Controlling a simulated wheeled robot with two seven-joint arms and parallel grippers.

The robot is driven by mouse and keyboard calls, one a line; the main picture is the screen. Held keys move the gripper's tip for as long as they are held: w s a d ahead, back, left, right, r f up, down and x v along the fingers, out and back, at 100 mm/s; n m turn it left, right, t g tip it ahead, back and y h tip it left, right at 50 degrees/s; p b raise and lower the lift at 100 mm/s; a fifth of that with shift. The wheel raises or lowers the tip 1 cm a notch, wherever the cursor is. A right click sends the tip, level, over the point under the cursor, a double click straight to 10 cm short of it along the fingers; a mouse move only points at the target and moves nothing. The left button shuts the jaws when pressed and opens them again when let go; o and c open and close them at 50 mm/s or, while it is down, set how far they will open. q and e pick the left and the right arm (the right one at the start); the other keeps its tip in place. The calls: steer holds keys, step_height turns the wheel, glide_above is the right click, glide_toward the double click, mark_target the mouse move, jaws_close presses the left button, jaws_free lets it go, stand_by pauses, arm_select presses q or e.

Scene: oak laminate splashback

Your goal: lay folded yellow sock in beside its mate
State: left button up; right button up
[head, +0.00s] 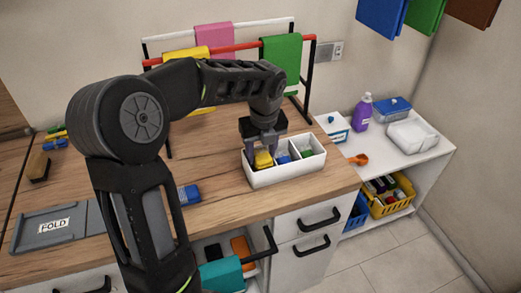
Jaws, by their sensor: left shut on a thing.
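A white box (284,174) with three compartments stands near the right end of the wooden counter. My left gripper (263,147) points down into its left compartment and is shut on a folded yellow sock (263,160). The gripper's fingers partly hide the sock. I cannot tell whether the yellow there is one sock or two, or whether the held one touches the bottom. A blue folded sock (283,159) is in the middle compartment and a green one (306,153) in the right. My right gripper is not in view.
A rack (235,47) with hanging cloths stands behind the box. A blue rolled item (189,194) lies left of it, and a grey folding board (47,227) lies far left. A white shelf unit (410,158) stands at right. Counter between board and box is mostly clear.

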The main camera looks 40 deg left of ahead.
arm_select(q)
steer(key=shift+s+f, duration=0.3)
steer(key=shift+f, duration=0.25)
steer(key=o, duration=1.4)
steer(key=shift+r, duration=0.3)
steer(key=r, duration=0.5)
steer(key=d+r, duration=0.1)
steer(key=r, duration=0.2)
steer(key=shift+s+r+b, duration=0.1)
steer(key=shift+s+b, duration=0.05)
steer(key=shift+b, duration=0.15)
step_height(320, 180, up, 7)
steer(key=p, duration=0.6)
steer(key=shift+p, duration=0.35)
